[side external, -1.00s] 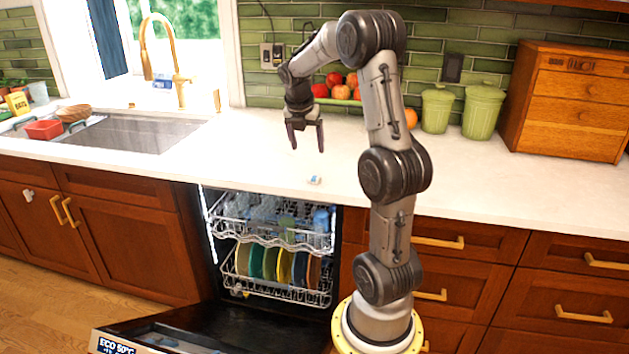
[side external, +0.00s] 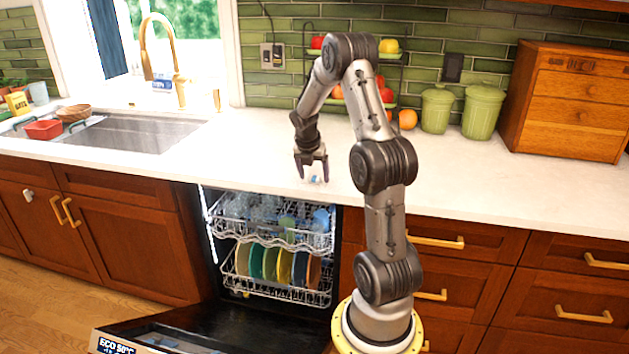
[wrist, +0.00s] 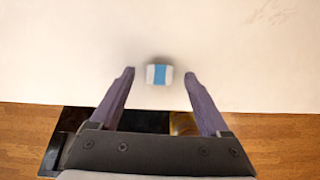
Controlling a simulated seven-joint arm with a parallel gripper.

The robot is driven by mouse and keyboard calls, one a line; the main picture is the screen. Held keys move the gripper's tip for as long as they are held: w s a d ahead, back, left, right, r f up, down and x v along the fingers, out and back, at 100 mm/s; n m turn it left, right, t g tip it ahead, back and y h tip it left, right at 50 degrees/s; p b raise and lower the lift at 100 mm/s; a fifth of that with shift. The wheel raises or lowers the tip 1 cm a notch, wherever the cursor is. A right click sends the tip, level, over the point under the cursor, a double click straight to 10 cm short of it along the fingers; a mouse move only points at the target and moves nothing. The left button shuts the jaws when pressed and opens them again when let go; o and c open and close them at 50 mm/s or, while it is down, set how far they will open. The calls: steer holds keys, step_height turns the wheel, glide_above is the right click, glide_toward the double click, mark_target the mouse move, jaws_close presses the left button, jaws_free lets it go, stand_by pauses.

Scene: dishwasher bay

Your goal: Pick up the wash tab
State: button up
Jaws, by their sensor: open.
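The wash tab (wrist: 159,74) is a small white block with a blue band, lying on the white countertop near its front edge. It also shows in the side external view (side external: 316,180), partly behind my gripper. My gripper (side external: 313,177) points down just over the counter at the tab. In the wrist view my gripper (wrist: 159,76) is open, with one finger to the left of the tab and one to the right. There is a gap on both sides, and neither finger visibly touches it.
The countertop (side external: 250,150) around the tab is clear. Below it the dishwasher is open, with an upper rack (side external: 270,222) of glassware and a lower rack (side external: 285,290) of coloured plates. A fruit stand (side external: 398,62), green canisters (side external: 481,110) and a wooden drawer box (side external: 568,100) stand at the back.

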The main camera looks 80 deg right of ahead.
steer(key=shift+d+f, duration=0.1)
steer(key=shift+f, duration=0.05)
jaws_close()
stand_by(0.4)
steer(key=shift+r, duration=0.45)
step_height(320, 180, up, 2)
steer(key=shift+r, duration=0.1)
steer(key=s+a+r, duration=0.6)
steer(key=a+r, duration=0.4)
steer(key=a, duration=0.2)
steer(key=shift+s+a, duration=0.2)
steer(key=shift+s, duration=0.2)
